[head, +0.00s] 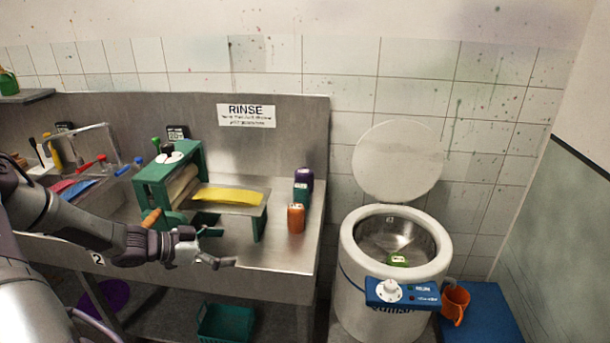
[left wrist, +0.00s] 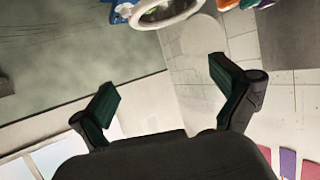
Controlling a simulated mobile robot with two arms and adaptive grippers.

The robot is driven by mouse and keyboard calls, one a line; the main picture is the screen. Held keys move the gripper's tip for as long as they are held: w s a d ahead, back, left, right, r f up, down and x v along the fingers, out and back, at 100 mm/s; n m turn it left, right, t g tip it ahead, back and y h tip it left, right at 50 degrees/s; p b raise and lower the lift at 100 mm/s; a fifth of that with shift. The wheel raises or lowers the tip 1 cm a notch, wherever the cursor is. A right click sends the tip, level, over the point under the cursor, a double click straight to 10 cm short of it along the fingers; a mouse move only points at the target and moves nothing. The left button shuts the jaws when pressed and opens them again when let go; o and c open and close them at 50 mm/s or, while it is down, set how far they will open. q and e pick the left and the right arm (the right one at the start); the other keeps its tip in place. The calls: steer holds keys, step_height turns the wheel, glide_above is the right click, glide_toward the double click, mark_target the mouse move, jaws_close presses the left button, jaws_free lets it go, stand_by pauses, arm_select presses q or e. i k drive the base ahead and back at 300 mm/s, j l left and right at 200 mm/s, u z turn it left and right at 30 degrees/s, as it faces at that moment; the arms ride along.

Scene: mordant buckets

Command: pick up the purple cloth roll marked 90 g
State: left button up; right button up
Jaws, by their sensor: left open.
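A purple roll (head: 304,179) stands at the back right of the steel counter (head: 281,257), behind a dark green roll (head: 300,194) that partly hides it. Its mark is too small to read. An orange roll (head: 296,218) stands in front of them. My left gripper (head: 227,248) is over the counter's front part, left of and nearer than the rolls, not touching them. In the left wrist view its fingers (left wrist: 165,76) are spread and empty. My right gripper is not in view.
A green wringer (head: 170,180) with a yellow cloth (head: 228,199) on its outfeed stands left of the rolls. A round white spinner (head: 360,285), lid up, stands right of the counter, with a green item (head: 397,260) inside. An orange mug (head: 456,303) is beside it.

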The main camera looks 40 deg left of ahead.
mark_target(302, 174)
steer(key=i+j, duration=0.6)
steer(key=i, duration=0.15)
steer(key=i+j, duration=0.65)
steer(key=i, duration=0.1)
